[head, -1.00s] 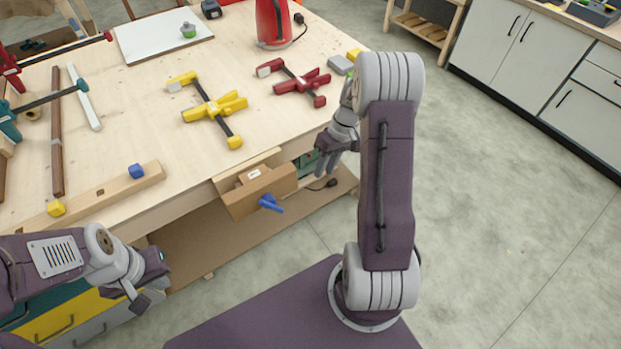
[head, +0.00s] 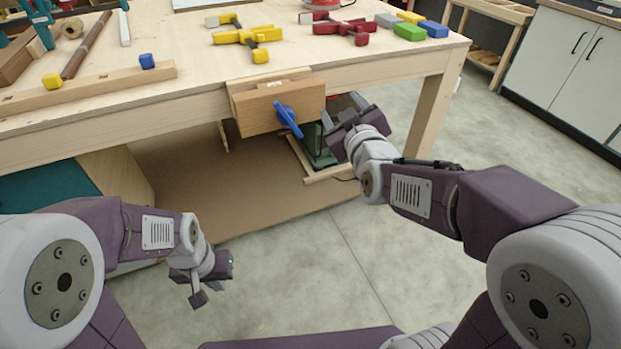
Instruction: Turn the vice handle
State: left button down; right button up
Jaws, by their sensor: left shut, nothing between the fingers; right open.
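The wooden vice (head: 252,110) is fixed to the front edge of the workbench, in the middle of the head view. Its blue handle (head: 288,119) sits on the vice's front face and is tilted, upper end to the left. My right gripper (head: 340,117) is open and empty, just to the right of the vice and apart from the handle. My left gripper (head: 215,283) is shut and empty, low over the floor, well below and left of the vice.
The workbench (head: 190,80) carries yellow clamps (head: 246,36), red clamps (head: 343,28) and coloured blocks (head: 410,31). A wooden beam with blocks lies along its front left. A green machine (head: 318,147) stands on the lower shelf behind my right gripper. The floor in front is clear.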

aim_at(291, 124)
jog(key=s+a+f+n+y+b, duration=0.2)
jog(key=s+a+f+y+b, duration=0.3)
jog(key=a, duration=0.3)
jog(key=shift+h, duration=0.4)
jog(key=b+x, duration=0.4)
jog(key=x, duration=0.4)
jog(key=shift+w+a, duration=0.2)
jog(key=shift+w, duration=0.1)
jog(key=shift+w+a+r, duration=0.1)
jog(key=shift+w, duration=0.1)
grip_shut()
pick_arm(q)
notch_tip(291, 124, down, 13)
jog(key=shift+d+f, duration=0.15)
